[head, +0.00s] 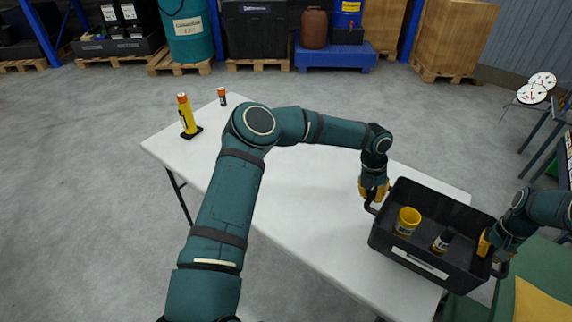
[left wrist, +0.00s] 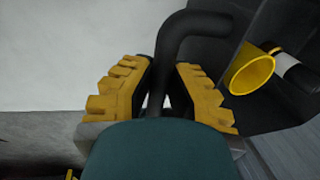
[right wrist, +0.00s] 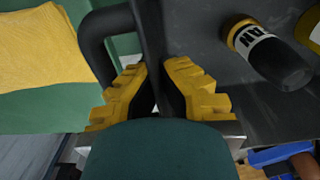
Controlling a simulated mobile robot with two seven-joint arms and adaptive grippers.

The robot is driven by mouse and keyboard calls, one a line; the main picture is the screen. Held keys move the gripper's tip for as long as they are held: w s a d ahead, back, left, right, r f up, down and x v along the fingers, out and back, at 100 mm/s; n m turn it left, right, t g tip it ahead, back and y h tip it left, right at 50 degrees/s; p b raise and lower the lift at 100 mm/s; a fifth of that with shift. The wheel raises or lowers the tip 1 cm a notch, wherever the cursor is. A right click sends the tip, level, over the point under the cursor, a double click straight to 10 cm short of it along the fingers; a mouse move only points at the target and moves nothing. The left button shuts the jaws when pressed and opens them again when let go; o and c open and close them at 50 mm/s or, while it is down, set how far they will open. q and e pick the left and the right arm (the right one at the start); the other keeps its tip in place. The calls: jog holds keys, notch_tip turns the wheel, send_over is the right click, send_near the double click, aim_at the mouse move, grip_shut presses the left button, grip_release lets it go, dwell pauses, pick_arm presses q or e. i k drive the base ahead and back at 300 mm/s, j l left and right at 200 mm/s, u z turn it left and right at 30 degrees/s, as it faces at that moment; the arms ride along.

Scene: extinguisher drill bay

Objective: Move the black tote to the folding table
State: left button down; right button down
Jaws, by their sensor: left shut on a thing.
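The black tote (head: 455,215) is at the right end of the white folding table (head: 300,215), overlapping its right edge. I cannot tell whether it rests on the table or hangs just above it. A yellow cup (head: 408,221) and a dark canister with a white label (head: 443,240) stand inside. My left gripper (head: 374,190) is shut on the tote's left handle (left wrist: 185,30).
A yellow cylinder on a black base (head: 187,117) stands at the table's far left corner. A small orange-topped can (head: 222,96) is nearby. The table's middle is clear. A green surface with a yellow cloth (head: 540,300) lies at the lower right. Drums and crates line the back.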

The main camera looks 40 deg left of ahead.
aim_at(342, 203)
jog(key=j, duration=0.75)
jog(key=i+j, duration=0.1)
jog(key=j, duration=0.7)
